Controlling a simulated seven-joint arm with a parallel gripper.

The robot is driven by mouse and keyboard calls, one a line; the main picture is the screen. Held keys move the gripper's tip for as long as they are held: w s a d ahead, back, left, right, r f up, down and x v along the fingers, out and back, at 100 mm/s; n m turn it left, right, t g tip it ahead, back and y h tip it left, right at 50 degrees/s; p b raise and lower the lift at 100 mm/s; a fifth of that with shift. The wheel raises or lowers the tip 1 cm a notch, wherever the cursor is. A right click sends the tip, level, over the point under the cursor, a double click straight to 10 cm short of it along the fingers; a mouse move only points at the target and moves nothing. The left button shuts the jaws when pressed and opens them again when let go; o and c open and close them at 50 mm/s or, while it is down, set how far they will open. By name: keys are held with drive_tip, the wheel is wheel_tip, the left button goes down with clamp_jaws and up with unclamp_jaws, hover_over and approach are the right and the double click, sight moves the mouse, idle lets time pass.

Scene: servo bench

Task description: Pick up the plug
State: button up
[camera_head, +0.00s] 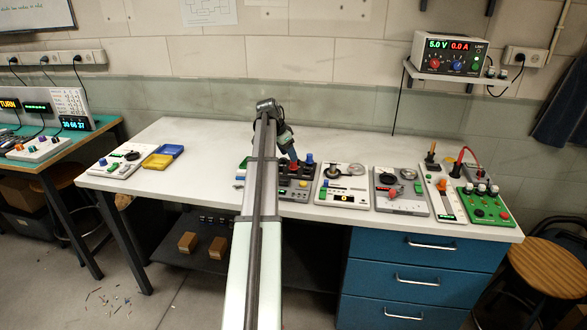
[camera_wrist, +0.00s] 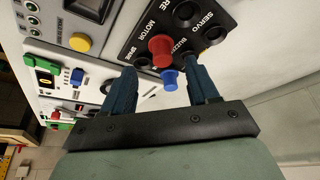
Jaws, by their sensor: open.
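A black socket panel (camera_wrist: 140,30) with white lettering such as MOTOR and SERVO shows in the wrist view. A red round part (camera_wrist: 160,48) stands on it, and a blue part (camera_wrist: 170,79) shows just below, toward my gripper. I cannot tell whether these are one plug or two separate pieces. My gripper (camera_wrist: 163,74) is open, with its two blue fingers on either side of the blue part; contact is not clear. In the head view my gripper (camera_head: 291,160) points down at the dark panel (camera_head: 297,187), and my arm hides part of it.
Several other boards stand close by on the white bench (camera_head: 220,150), including a white board (camera_head: 343,197) and a grey board (camera_head: 401,205) to the right. A power supply (camera_head: 450,53) sits on a wall shelf.

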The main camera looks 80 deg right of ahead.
sight(294, 165)
drive_tip(key=shift+x, duration=2.6)
drive_tip(key=shift+d, duration=0.2)
drive_tip(key=shift+r, duration=0.1)
clamp_jaws()
